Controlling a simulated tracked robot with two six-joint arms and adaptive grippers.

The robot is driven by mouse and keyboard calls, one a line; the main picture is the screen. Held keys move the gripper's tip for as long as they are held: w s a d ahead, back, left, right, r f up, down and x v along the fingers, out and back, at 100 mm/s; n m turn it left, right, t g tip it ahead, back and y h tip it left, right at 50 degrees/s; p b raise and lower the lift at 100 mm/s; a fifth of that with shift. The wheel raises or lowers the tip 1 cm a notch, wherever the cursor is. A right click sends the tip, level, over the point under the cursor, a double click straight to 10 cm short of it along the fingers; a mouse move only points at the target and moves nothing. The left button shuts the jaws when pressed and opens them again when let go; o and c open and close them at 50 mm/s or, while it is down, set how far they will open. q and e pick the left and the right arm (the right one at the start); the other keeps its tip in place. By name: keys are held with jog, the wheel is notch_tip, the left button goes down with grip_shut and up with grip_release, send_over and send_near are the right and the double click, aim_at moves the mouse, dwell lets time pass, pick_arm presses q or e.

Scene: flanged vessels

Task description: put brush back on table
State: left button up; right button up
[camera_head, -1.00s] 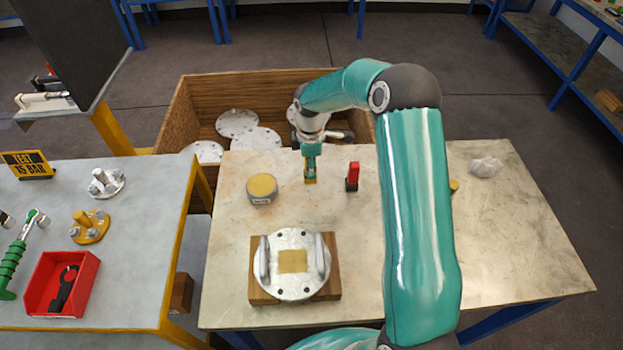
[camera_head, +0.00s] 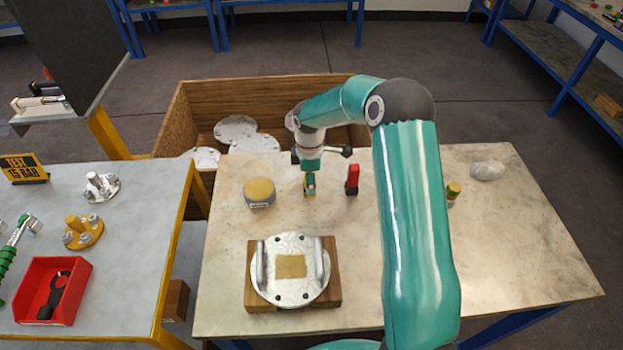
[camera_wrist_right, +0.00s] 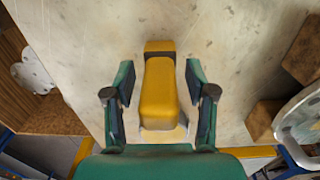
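The brush (camera_wrist_right: 158,92) has a yellow handle and stands out in the right wrist view between the two fingers of my right gripper (camera_wrist_right: 160,85). There is a visible gap on each side of it, so the fingers are open around it and apart from it. In the head view the right gripper (camera_head: 310,187) points down low over the pale table (camera_head: 500,250), with a bit of the yellow brush showing at the fingertips. The brush seems to be at the tabletop, but its contact is hard to see. My left gripper is out of view.
A grey tin with a yellow top (camera_head: 259,193) stands left of the gripper, and a red-handled item (camera_head: 352,180) close to its right. A flanged lid (camera_head: 291,292) lies on a wooden block in front. A wooden crate (camera_head: 172,126) stands behind. The table's right side is mostly clear.

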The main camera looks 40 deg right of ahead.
notch_tip(320, 180, up, 10)
jog(key=p, duration=0.6)
jog(key=shift+a+r+p, duration=0.1)
jog(key=shift+r+p, duration=0.05)
jog(key=shift+p, duration=0.2)
jog(key=shift+r, duration=1)
